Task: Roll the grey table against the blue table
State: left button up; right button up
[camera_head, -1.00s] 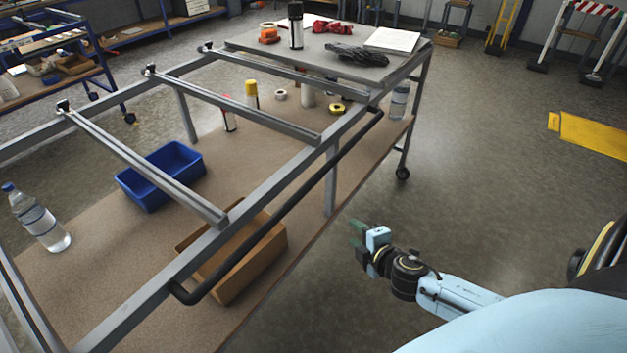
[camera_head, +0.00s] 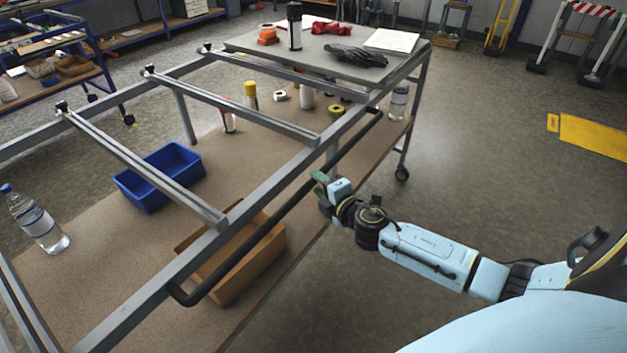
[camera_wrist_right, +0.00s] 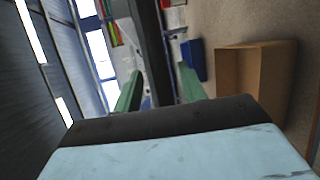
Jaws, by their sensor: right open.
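The grey table (camera_head: 262,196) is a wheeled metal frame with a brown lower shelf and a dark handle bar (camera_head: 246,247) along its near right side. The blue table (camera_head: 112,75) stands at the upper left, a floor gap away from the grey one. My right gripper (camera_head: 319,184) is open at the handle bar, near its middle. In the right wrist view, the dark bar (camera_wrist_right: 153,50) appears between the two green fingers of the gripper (camera_wrist_right: 160,90); I cannot tell whether they touch it. My left gripper is out of view.
The lower shelf (camera_head: 110,260) carries a blue bin (camera_head: 160,178), a cardboard box (camera_head: 240,265), a water bottle (camera_head: 38,222) and small items. Gloves (camera_head: 357,55), a black canister (camera_head: 295,28) and papers (camera_head: 392,40) lie on top. Floor at the right is clear around a yellow plate (camera_head: 592,136).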

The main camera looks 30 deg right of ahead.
aim_at(316, 182)
jog(key=shift+w+f, duration=0.15)
jog(key=shift+w, duration=0.65)
jog(key=shift+w+f, duration=0.15)
jog(key=shift+w, duration=0.6)
grip_shut()
